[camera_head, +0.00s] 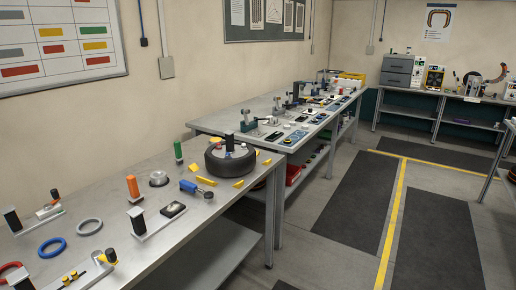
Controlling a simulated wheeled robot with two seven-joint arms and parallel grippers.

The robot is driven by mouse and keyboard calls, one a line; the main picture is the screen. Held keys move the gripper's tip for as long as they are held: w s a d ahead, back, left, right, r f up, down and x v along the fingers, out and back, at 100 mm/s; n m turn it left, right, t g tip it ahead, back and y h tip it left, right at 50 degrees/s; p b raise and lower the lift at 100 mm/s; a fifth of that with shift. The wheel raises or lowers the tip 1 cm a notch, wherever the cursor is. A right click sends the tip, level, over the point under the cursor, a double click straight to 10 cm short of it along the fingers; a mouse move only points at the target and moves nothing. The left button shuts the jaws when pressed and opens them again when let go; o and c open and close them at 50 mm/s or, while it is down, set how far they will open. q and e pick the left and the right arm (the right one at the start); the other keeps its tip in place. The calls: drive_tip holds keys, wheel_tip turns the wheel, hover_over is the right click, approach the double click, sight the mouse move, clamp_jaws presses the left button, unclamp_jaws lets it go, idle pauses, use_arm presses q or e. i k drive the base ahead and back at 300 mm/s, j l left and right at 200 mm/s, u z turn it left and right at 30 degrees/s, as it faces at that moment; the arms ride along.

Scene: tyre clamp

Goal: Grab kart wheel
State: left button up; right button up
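The kart wheel (236,167) is a black tyre lying flat on the near metal workbench (168,250), close to its right end. Small parts, among them a dark upright post (229,142), show on top of or just behind the wheel; I cannot tell which. Several yellow wedge-shaped blocks (207,181) sit around the wheel. Neither of my grippers is in view.
In front of the wheel lies a blue-handled tool (192,187). Orange (132,187) and green (178,150) upright handles, a blue ring (52,247) and a grey ring (89,227) are on the bench. A second cluttered bench (250,114) stands beyond. The floor at right is clear.

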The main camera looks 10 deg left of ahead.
sight(243, 162)
drive_tip(key=i+l+u, duration=0.1)
drive_tip(key=i+u, duration=0.25)
drive_tip(key=i, duration=0.25)
drive_tip(key=i+l+u, duration=0.35)
drive_tip(key=i, duration=0.2)
drive_tip(key=i+l+u, duration=0.35)
drive_tip(key=i, duration=0.15)
